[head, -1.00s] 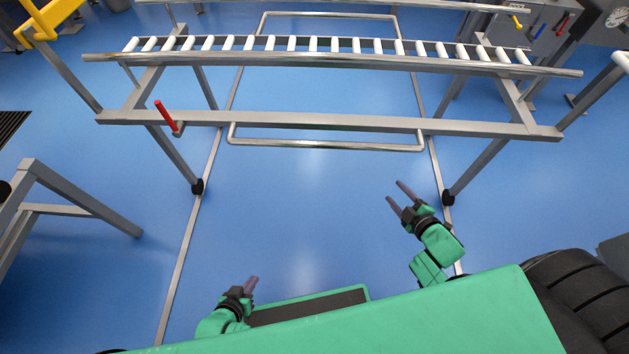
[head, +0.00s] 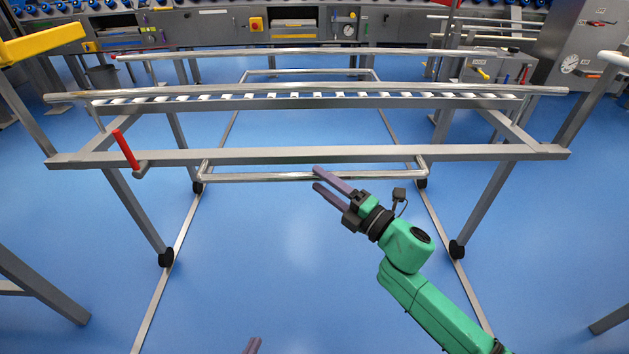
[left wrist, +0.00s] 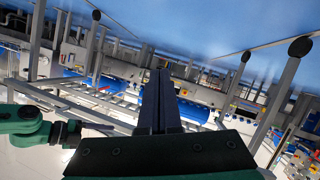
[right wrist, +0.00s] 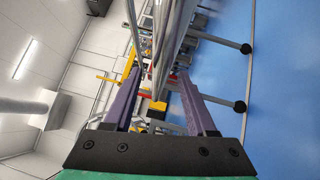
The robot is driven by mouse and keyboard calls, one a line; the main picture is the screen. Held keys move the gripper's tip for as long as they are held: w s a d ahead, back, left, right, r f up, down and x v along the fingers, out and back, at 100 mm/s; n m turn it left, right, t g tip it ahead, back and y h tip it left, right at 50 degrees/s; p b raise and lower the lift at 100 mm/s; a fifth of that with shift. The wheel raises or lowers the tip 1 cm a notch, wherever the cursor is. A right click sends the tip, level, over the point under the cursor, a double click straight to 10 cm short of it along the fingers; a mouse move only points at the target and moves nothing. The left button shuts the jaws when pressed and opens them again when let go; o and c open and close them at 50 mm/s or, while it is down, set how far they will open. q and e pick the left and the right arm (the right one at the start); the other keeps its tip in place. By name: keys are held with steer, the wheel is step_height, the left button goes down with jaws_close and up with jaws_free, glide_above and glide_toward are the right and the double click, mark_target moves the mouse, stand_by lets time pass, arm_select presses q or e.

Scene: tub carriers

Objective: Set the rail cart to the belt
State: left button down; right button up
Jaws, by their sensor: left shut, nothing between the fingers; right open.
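The rail cart is a grey metal frame with a row of white rollers (head: 283,96), on dark wheels over two floor rails. Its near handle bar (head: 250,178) runs low along the front, and a red lever (head: 126,150) stands at its left. My right gripper (head: 317,179) is open, its fingertips overlapping the handle bar in the head view; I cannot tell whether the bar is between them. The right wrist view shows grey bars beyond the spread fingers (right wrist: 165,98). My left gripper (head: 252,346) barely shows at the bottom edge; its fingers (left wrist: 161,98) are together and empty.
A yellow bar (head: 40,43) juts in at the upper left, and a grey stand (head: 40,288) is at lower left. Blue floor before the cart is clear.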

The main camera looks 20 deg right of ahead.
steer(key=shift+x, duration=1.35)
arm_select(q)
steer(key=shift+w+r+t, duration=0.4)
steer(key=shift+w+r, duration=0.6)
steer(key=shift+w, duration=0.1)
arm_select(e)
jaws_close()
steer(key=shift+f, duration=0.1)
